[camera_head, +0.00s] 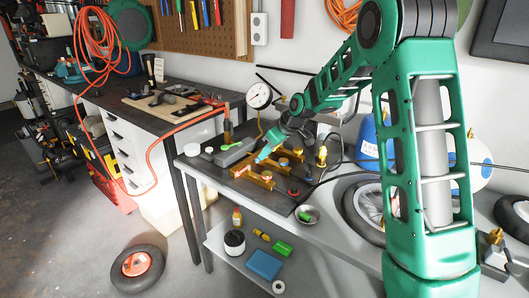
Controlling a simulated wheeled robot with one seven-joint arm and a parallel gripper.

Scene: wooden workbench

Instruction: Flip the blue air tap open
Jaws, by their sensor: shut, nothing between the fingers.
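A brass air manifold (264,181) lies on the workbench in the middle of the view, with several small taps. A light blue lever (264,154), which looks like the blue air tap's handle, slants up to the right at its back. A red lever (241,170) is on the left of the manifold. My gripper (277,142) points down at the right end of the blue lever, very near it; I cannot tell whether they touch. It is shut and holds nothing that I can see. The fingertips are small and partly hidden by the wrist.
A pressure gauge (259,95) stands behind the manifold. A grey block (234,152) is at the left. A red hose (152,152) hangs off the left bench.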

